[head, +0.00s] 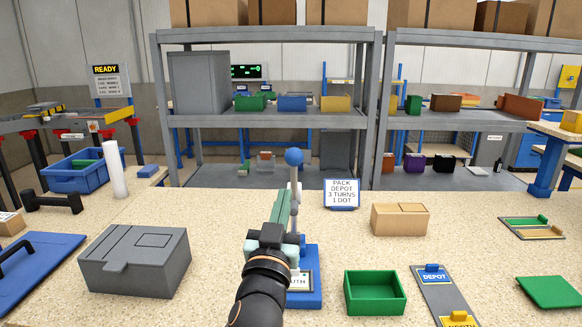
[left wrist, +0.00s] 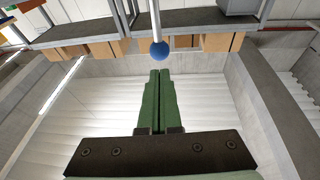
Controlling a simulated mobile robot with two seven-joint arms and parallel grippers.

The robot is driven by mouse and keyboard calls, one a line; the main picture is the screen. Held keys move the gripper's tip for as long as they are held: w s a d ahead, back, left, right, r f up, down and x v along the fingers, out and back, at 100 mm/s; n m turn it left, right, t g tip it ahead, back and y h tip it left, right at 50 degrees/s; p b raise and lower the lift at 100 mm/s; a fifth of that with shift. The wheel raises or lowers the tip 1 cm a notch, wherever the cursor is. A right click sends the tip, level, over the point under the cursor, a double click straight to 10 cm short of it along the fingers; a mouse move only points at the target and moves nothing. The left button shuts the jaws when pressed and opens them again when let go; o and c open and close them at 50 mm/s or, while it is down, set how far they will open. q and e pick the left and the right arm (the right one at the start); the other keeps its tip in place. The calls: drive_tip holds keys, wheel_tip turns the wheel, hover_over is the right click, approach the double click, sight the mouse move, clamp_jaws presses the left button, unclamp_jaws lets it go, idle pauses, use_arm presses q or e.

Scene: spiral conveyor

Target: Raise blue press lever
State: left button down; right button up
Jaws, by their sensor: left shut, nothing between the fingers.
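The press stands on the table with a blue base (head: 310,262) and a grey lever rod topped by a blue ball knob (head: 294,157). The lever looks about upright in the head view. My left gripper (head: 284,194) is shut and empty, its green fingers just left of the rod and below the knob. In the left wrist view the knob (left wrist: 160,50) shows just beyond the closed fingertips (left wrist: 160,72). I cannot tell whether the fingers touch the rod. My left arm hides part of the press and its label. My right gripper is not in view.
A grey lidded box (head: 135,262) stands left of my arm. A green open bin (head: 375,293), a tan box (head: 400,218) and a grey board with a DEPOT tag (head: 433,290) lie to the right. A small sign (head: 342,194) stands behind the press, with clear table around it.

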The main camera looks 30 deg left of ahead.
sight(292, 163)
use_arm(q)
drive_tip(key=p+x, duration=0.1)
drive_tip(key=x, duration=0.7)
drive_tip(key=shift+w+p, duration=0.1)
drive_tip(key=shift+p, duration=0.3)
drive_tip(key=shift+w+a, duration=0.1)
drive_tip(key=shift+w, duration=0.05)
drive_tip(key=shift+x, duration=1)
drive_tip(key=shift+a, duration=0.1)
